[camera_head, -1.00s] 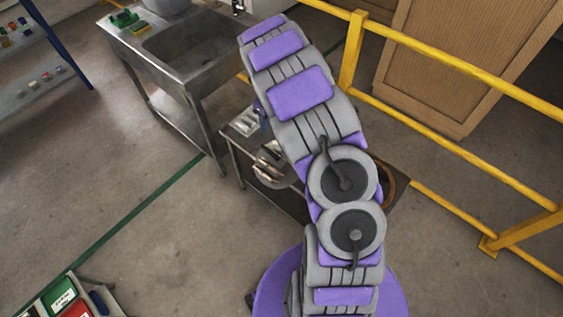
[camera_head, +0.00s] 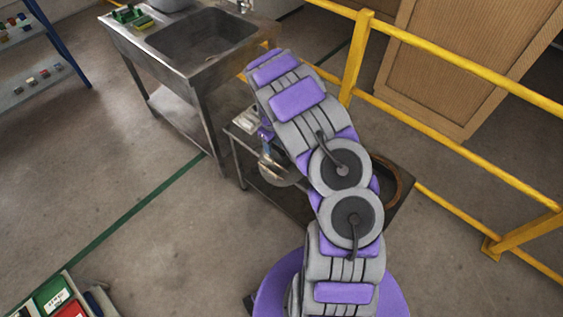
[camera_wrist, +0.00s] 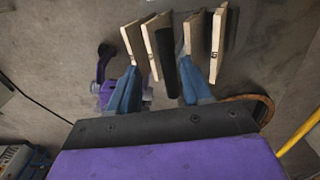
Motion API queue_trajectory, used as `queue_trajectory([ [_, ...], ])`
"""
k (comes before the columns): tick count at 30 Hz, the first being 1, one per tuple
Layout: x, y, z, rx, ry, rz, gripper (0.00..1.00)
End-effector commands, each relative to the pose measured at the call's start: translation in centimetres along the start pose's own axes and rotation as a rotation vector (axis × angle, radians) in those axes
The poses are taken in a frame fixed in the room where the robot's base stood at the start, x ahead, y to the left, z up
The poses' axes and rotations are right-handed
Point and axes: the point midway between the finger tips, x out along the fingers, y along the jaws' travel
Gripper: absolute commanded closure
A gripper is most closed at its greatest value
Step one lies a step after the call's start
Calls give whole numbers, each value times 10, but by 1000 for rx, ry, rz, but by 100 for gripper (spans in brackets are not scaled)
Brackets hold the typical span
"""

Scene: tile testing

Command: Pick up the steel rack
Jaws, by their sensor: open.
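In the wrist view, several pale upright tiles or slats (camera_wrist: 218,40) stand side by side at the top. A dark bar (camera_wrist: 168,62) lies between the middle ones; whether it is part of the steel rack I cannot tell. My gripper (camera_wrist: 160,78) is open, its two blue fingers pointing toward the slats, one on each side of the dark bar. The fingers overlap the lower ends of the slats; contact is unclear. In the head view my arm hides most of the gripper and the rack cannot be made out clearly.
A low dark table (camera_head: 275,200) stands beside a steel sink unit (camera_head: 178,62). A brown ring (camera_head: 394,184) lies on its right part. Yellow railings (camera_head: 455,80) run behind. A tray of coloured boxes (camera_head: 52,298) is at lower left. Open floor lies left.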

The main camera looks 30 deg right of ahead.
Motion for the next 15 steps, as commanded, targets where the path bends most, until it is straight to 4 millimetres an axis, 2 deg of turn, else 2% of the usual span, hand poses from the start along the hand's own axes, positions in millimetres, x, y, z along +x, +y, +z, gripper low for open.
queue_trajectory([
  [3,12,-4,-2,2,-2,6,51],
  [9,12,-8,-4,3,-4,11,51],
  [15,11,-3,-1,1,-1,4,70],
])
